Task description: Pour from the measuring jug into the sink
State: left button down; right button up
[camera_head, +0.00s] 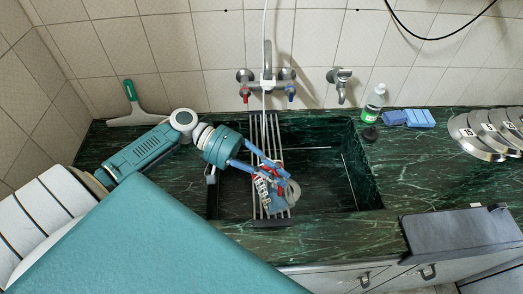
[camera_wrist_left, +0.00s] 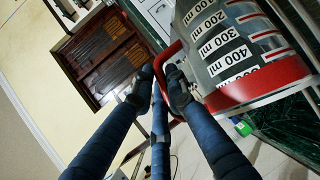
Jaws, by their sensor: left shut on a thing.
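The measuring jug (camera_head: 264,190) hangs over the sink (camera_head: 345,185) in the head view, small and partly hidden by my gripper. In the left wrist view the jug (camera_wrist_left: 240,50) is large at upper right, clear, with a red rim, red handle and white ml labels. My left gripper (camera_head: 267,172) is over the sink, shut on the jug's handle. Its fingers (camera_wrist_left: 158,85) close around the red handle in the wrist view. The jug looks tilted, but I cannot tell how far. No stream of liquid is visible. My right gripper is in neither view.
A metal rack (camera_head: 270,130) spans the sink under the tap (camera_head: 267,65). A soap bottle (camera_head: 374,102), blue sponges (camera_head: 410,117) and labelled metal lids (camera_head: 475,137) are at right. A dark grey slab (camera_head: 460,233) sits at the front edge.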

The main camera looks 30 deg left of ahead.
aim_at(281, 188)
pick_arm(q)
jog(key=shift+w+a+f+n+h+b, duration=0.1)
jog(key=shift+w+a+n+h+b, duration=0.2)
jog(key=shift+w+a+h+b, duration=0.55)
jog(key=shift+w+a+f+n+b, duration=0.15)
jog(key=shift+a+n+b, duration=0.25)
jog(key=shift+b, duration=0.7)
jog(key=p, duration=0.2)
jog(key=s+d+r+m+y+p, duration=0.1)
jog(key=p, duration=0.1)
jog(key=shift+s+d+r, duration=0.15)
jog(key=shift+d+r, duration=0.1)
jog(key=s+d+y+p, duration=0.1)
jog(key=p, duration=0.1)
jog(key=s+d+m+y+p, duration=0.1)
jog(key=d+p, duration=0.1)
jog(key=shift+s+d+f, duration=0.15)
jog(key=shift+s+f, duration=0.05)
jog(key=shift+s, duration=0.1)
jog(key=shift+f+b, duration=0.25)
jog(key=shift+b, duration=0.05)
jog(key=shift+d+m+p, duration=0.1)
jog(key=shift+m+p, duration=0.2)
jog(key=shift+p, duration=0.15)
jog(key=s+d+f+m+t+y+p, duration=0.5)
jog(key=d+f+y+p, duration=0.1)
jog(key=d+y+p, duration=0.1)
jog(key=shift+s+d+f+y+p, duration=0.35)
jog(key=shift+y+p, duration=0.15)
jog(key=shift+y, duration=0.45)
